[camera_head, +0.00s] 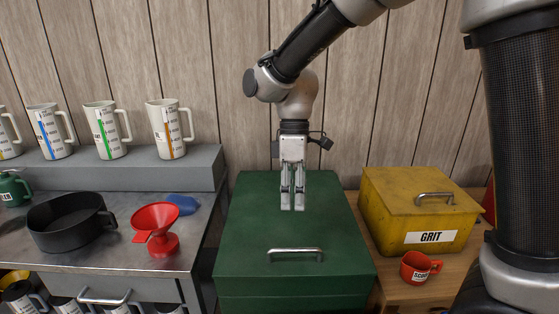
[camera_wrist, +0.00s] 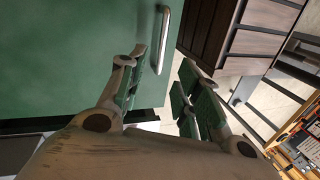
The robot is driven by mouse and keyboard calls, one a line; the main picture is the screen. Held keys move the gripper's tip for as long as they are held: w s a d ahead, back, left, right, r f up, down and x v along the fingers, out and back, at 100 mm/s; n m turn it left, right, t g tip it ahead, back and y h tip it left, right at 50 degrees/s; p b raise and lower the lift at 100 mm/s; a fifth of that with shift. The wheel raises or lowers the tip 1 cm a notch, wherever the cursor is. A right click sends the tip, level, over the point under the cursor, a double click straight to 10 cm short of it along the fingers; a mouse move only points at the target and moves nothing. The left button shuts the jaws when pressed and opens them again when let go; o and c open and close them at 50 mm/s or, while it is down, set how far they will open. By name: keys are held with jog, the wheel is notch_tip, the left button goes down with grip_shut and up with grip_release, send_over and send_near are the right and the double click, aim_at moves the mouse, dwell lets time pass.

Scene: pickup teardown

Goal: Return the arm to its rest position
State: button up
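My gripper (camera_head: 292,205) hangs pointing down over the green chest (camera_head: 240,250), a little behind its metal handle (camera_head: 296,251). Its two fingers are close together in the head view. In the wrist view my gripper (camera_wrist: 163,90) has its fingers clearly apart, with nothing between them. The green lid (camera_wrist: 70,50) and the handle (camera_wrist: 158,40) lie beyond the fingers in that view. My arm comes down from the upper right of the head view.
A yellow GRIT box (camera_head: 405,205) and a red cup (camera_head: 419,267) are at right. At left, a metal bench (camera_head: 115,255) holds a black pan (camera_head: 70,220) and a red funnel (camera_head: 155,225). Several white jugs (camera_head: 168,128) line the grey shelf (camera_head: 195,165).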

jog(key=s+d+r+m+t, duration=0.2)
jog(key=s+d+r+m, duration=0.1)
jog(key=d, duration=0.7)
jog(key=s+d+r+m+t, duration=0.3)
jog(key=d+m, duration=0.4)
jog(key=d, duration=0.3)
jog(key=s+d+r+m+t, duration=0.2)
jog(key=s+d+r+m, duration=0.2)
jog(key=s+d, duration=0.3)
jog(key=d+m, duration=0.1)
jog(key=d, duration=0.2)
jog(key=shift+d+r+m, duration=0.15)
jog(key=shift+d+m, duration=0.1)
jog(key=shift+m, duration=0.15)
jog(key=shift+w, duration=0.1)
